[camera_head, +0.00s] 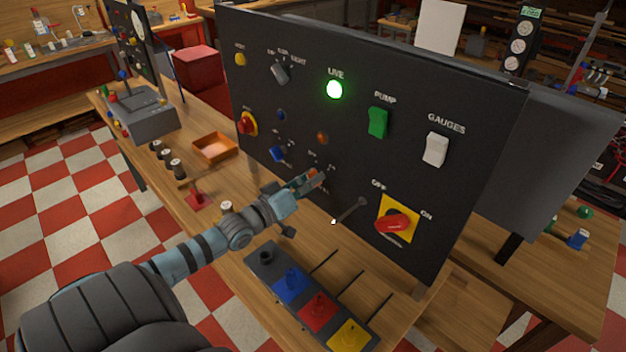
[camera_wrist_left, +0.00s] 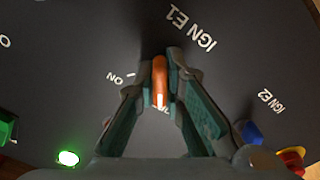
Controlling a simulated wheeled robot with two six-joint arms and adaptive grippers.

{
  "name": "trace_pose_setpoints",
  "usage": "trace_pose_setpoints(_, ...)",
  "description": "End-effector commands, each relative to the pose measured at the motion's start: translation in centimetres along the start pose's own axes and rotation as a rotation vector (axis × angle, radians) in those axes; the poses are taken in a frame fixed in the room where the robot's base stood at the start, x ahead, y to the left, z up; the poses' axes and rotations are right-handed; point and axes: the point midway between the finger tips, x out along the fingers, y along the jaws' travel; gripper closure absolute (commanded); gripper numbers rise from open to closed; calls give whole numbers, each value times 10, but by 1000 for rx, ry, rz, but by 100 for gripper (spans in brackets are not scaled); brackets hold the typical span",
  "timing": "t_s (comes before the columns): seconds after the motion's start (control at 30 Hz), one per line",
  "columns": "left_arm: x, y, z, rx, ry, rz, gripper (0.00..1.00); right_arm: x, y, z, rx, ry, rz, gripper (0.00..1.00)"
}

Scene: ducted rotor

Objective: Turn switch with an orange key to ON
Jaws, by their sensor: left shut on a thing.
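The orange key (camera_wrist_left: 160,80) sits in the IGN E1 switch on the black panel (camera_head: 455,95). In the left wrist view it stands upright in the picture, with its long axis off to the right of the ON mark (camera_wrist_left: 123,77). My left gripper (camera_wrist_left: 160,75) is shut on it, one green-grey finger on each side. A second mark below the key is mostly hidden by the fingers. In the head view my left gripper (camera_head: 316,176) reaches the lower middle of the panel and largely hides the key. My right gripper is not in view.
A blue key (camera_head: 277,153) sits left of my gripper. A grey lever (camera_head: 349,210) and a red rotary switch (camera_head: 393,223) are to the right. The green LIVE lamp (camera_head: 334,89) is lit.

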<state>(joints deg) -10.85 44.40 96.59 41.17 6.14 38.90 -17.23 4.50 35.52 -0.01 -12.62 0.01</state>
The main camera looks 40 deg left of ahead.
Motion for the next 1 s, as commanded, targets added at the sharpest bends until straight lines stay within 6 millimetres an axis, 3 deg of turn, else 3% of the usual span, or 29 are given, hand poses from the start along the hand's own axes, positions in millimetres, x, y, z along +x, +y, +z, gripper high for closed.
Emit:
trace_pose_setpoints(0.27,0,-1,0,177,-1,-2,100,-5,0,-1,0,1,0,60)
trace_pose_setpoints(1.0,-1,-1,-2,875,-4,-3,100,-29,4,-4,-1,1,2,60)
